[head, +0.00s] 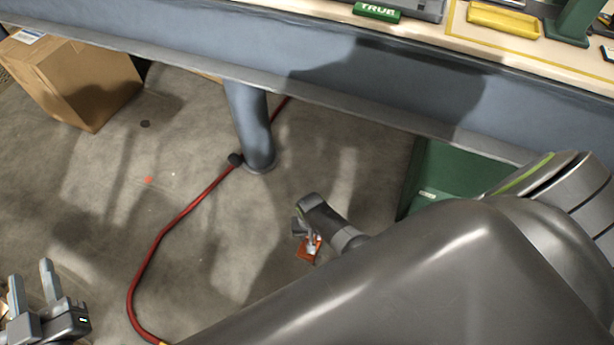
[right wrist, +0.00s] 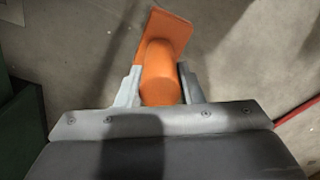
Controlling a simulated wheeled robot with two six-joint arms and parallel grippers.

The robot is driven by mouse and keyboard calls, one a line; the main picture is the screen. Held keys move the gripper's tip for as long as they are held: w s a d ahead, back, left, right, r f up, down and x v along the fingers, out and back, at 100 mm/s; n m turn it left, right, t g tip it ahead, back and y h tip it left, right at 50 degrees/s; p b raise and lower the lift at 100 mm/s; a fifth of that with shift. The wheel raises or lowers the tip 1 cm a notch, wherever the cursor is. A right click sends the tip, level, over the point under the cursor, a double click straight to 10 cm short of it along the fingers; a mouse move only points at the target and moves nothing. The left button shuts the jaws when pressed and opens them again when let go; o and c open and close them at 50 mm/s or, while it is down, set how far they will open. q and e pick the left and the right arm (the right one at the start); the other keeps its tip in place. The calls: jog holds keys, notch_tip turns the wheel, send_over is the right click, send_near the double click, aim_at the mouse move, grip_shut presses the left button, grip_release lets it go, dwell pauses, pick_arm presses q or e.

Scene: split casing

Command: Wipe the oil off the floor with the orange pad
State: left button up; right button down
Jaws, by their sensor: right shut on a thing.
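The orange pad (head: 305,254) shows low over the floor in the head view, partly covered by my right gripper (head: 308,238). In the right wrist view the pad (right wrist: 172,32) has a flat orange plate and a rounded handle. My right gripper (right wrist: 160,85) is shut on that handle. I cannot tell whether the pad touches the floor. My left gripper (head: 32,284) is open and empty at the lower left. The concrete floor (head: 90,200) has dark patches and shadows; I cannot make out which, if any, is oil.
A blue-grey table edge (head: 200,58) crosses the top, with a leg (head: 252,125) standing on the floor. A red hose (head: 160,240) runs past the leg. A cardboard box (head: 75,80) stands at left, a green box (head: 450,170) at right. A small dark spot (head: 145,124) lies on open floor.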

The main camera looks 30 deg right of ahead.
pick_arm(q)
notch_tip(320, 180, down, 6)
jog(key=s+g, duration=0.1)
jog(key=g, duration=0.3)
jog(key=shift+s+f+h+p, duration=0.2)
jog(key=shift+s+h+p, duration=0.1)
jog(key=shift+s+p, duration=0.1)
jog(key=shift+d, duration=0.1)
dwell(0.6)
